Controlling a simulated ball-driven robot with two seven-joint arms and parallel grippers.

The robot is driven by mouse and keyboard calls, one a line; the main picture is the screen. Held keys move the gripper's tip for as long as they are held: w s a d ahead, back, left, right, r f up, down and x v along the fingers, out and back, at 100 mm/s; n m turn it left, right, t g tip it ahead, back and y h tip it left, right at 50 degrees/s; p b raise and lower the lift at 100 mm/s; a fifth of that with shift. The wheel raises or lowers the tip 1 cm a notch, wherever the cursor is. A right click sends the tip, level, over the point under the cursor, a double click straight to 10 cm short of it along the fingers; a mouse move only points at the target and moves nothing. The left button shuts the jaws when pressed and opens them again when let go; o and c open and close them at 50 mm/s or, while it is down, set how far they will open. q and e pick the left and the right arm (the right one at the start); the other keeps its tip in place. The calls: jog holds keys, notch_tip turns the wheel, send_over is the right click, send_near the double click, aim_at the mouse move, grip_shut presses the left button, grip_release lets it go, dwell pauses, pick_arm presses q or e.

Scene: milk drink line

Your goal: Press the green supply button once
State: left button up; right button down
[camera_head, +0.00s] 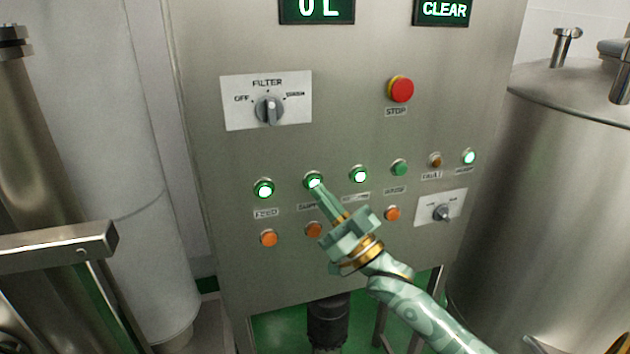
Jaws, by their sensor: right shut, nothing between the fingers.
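My right gripper (317,186) is shut and empty. Its fingertips are at the lower edge of the supply button in the picture; I cannot tell whether they touch it. My left gripper is not in view.
A lit green feed button (264,188) is to the left, and another lit green button (359,175) to the right. Orange buttons (269,238) sit below. A red stop button (400,89) and filter knob (269,109) are above. Steel tanks (550,190) flank the panel.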

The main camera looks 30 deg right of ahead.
jog(key=shift+s, duration=0.25)
jog(key=s+p, duration=0.1)
jog(key=s, duration=0.1)
jog(key=s+a+p, duration=0.1)
jog(key=s, duration=0.1)
jog(key=shift+s+a, duration=0.1)
jog(key=shift+s, duration=0.25)
dwell(0.8)
